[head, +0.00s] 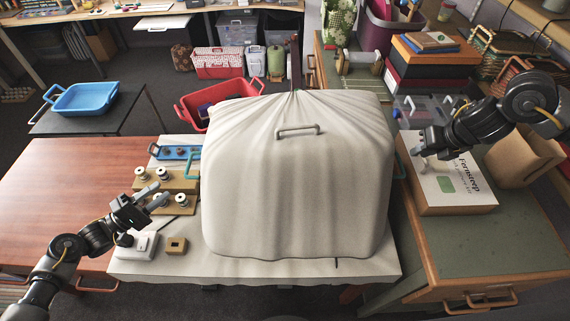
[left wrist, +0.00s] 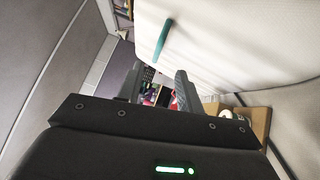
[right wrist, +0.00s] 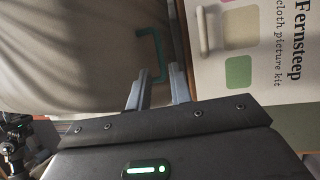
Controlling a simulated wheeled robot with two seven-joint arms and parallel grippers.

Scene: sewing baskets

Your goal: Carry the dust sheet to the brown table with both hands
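The dust sheet (head: 295,180) is a large off-white cover standing like a box on a pale-topped table in the middle. It has a grey handle (head: 297,131) on its front and teal handles at its left (head: 192,166) and right (head: 400,165) sides. The brown table (head: 80,190) is at the left with a bare top. My left gripper (head: 158,195) is open and empty, left of the sheet; the left teal handle also shows in the left wrist view (left wrist: 163,38). My right gripper (head: 420,147) is open and empty, right of the sheet; the right teal handle shows ahead of its fingers (right wrist: 153,55).
Spool holders (head: 170,203), a blue tray (head: 175,152) and a white box (head: 139,246) lie left of the sheet. A Fernsteep kit box (head: 450,187) sits on the green-topped bench at the right. A blue basket (head: 82,98) and a red basket (head: 190,108) stand behind.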

